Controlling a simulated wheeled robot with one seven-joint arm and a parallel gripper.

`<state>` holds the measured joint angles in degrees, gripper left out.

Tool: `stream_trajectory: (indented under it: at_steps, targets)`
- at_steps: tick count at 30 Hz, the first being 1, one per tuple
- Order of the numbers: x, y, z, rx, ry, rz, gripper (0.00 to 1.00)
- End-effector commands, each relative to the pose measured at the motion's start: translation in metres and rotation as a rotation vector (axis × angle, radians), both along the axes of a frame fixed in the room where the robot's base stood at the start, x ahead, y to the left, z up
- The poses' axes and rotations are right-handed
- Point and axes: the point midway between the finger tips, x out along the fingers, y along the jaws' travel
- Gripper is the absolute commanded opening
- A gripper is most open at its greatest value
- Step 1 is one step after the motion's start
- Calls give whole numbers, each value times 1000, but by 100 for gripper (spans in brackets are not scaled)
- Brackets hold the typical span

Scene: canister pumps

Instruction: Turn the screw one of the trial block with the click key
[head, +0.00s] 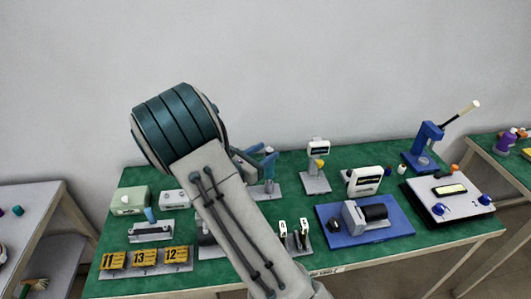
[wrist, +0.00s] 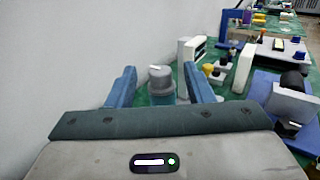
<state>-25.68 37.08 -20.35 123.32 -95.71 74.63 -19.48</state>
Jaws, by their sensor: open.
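My gripper (wrist: 158,90) is open, with its two blue fingers apart in the wrist view. A grey round-topped piece (wrist: 160,77) shows between the fingers; I cannot tell whether they touch it. In the head view my gripper (head: 258,160) is partly hidden behind my arm, over the back of the green table. A small stand (head: 295,240) with two white numbered tags is at the table's front middle; it may be the trial block. A blue-handled tool (head: 150,215) stands in a holder at left. I cannot tell for certain which thing is the click key.
Yellow numbered blocks (head: 144,257) stand at the front left. A blue plate (head: 393,222) with a black-and-grey motor lies right of centre. A white panel (head: 451,203), a blue press (head: 424,145) and a white-headed stand (head: 317,165) take up the right and back. The wall is close behind.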

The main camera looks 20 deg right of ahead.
Motion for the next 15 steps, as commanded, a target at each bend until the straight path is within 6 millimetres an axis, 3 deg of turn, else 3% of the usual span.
stream_trajectory:
  at_steps: [15]
  targets:
    - [-36,100,-1,1,-1,3,47]
